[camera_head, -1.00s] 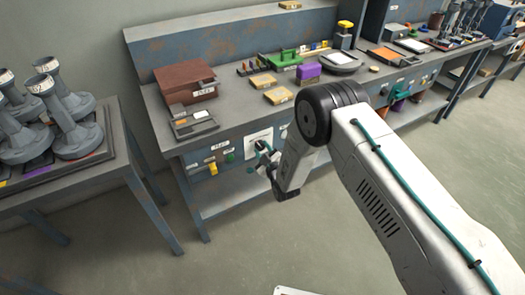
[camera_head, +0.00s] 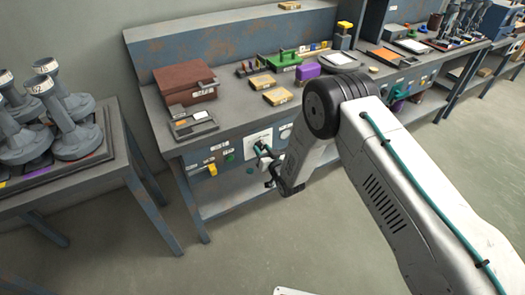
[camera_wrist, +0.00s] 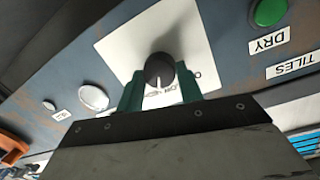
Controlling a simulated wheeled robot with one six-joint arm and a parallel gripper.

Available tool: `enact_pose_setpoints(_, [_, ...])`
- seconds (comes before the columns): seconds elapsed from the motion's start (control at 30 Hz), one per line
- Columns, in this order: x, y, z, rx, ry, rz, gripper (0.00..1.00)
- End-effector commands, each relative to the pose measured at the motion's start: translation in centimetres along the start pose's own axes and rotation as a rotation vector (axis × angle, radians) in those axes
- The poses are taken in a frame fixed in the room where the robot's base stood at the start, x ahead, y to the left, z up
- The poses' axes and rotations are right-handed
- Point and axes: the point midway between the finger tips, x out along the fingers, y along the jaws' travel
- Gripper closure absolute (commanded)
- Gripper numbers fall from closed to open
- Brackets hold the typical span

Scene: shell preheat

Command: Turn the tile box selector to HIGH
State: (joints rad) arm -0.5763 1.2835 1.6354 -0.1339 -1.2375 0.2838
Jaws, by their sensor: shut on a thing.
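The selector knob (camera_wrist: 159,70) is a dark round knob with a pale pointer line, on a white plate (camera_wrist: 190,22) on the blue-grey front panel. In the wrist view the teal fingers of my gripper (camera_wrist: 160,88) are on both sides of the knob, shut on it. The pointer line points toward my gripper in that view. The lettering on the plate is partly hidden and too small to read. In the head view my gripper (camera_head: 262,152) is at the white plate (camera_head: 257,138) on the bench front; the knob is hidden there.
A green button (camera_wrist: 269,11) sits near labels reading DRY (camera_wrist: 268,41) and TILES (camera_wrist: 294,65). A white round part (camera_wrist: 93,97) is on the panel's other side. The bench top (camera_head: 235,112) holds a brown box (camera_head: 186,83) and yellow blocks. The floor in front is clear.

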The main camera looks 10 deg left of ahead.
Motion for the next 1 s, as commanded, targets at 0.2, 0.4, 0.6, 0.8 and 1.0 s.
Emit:
enact_pose_setpoints(0.2, [-0.03, 0.03, 0.04, 0.165, -0.013, -0.017, 0.86])
enact_pose_setpoints(0.4, [-0.03, 0.09, 0.03, 0.270, -0.020, -0.027, 0.86])
enact_pose_setpoints(0.6, [-0.04, 0.10, 0.05, 0.328, -0.024, -0.033, 0.86])
enact_pose_setpoints(0.8, [-0.03, 0.10, 0.05, 0.348, -0.025, -0.035, 0.86])
enact_pose_setpoints(1.0, [-0.04, 0.10, 0.05, 0.350, -0.025, -0.035, 0.86])
